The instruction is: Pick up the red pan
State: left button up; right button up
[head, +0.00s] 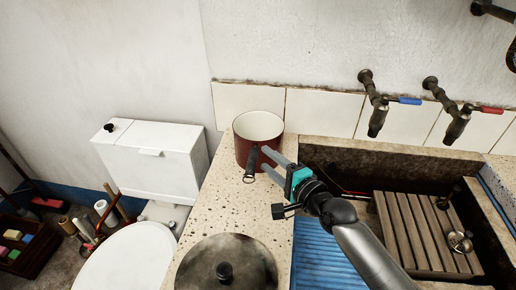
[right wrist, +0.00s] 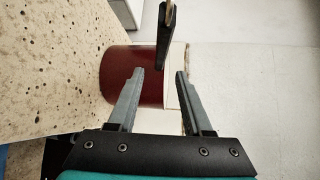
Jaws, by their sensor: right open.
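The red pan (head: 242,150) stands on the speckled stone counter by the tiled wall, its pale inside facing up. Its dark handle (head: 250,168) points toward the front of the counter. My right gripper (head: 264,159) is open beside the pan and handle, reaching in from the right. In the right wrist view, the pan's red side (right wrist: 118,76) lies beyond and partly behind the left finger. The dark handle (right wrist: 166,35) shows just beyond the gap between the two open fingers (right wrist: 160,72). Nothing is held between them. My left gripper is out of view.
A round dark lid (head: 228,268) lies on the front of the counter (head: 215,205). The stone trough (head: 335,160) with a slatted wooden rack (head: 425,225) is on the right, under two taps (head: 376,115). A white toilet (head: 150,160) stands left.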

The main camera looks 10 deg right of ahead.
aim_at(255, 149)
jog(key=shift+b+x, duration=0.75)
jog(key=shift+x, duration=1.95)
jog(key=shift+w+a+f, duration=0.15)
jog(key=shift+w+a, duration=0.05)
jog(key=shift+w, duration=0.3)
jog(key=shift+c, duration=0.7)
grip_shut()
jog(key=shift+r, duration=0.2)
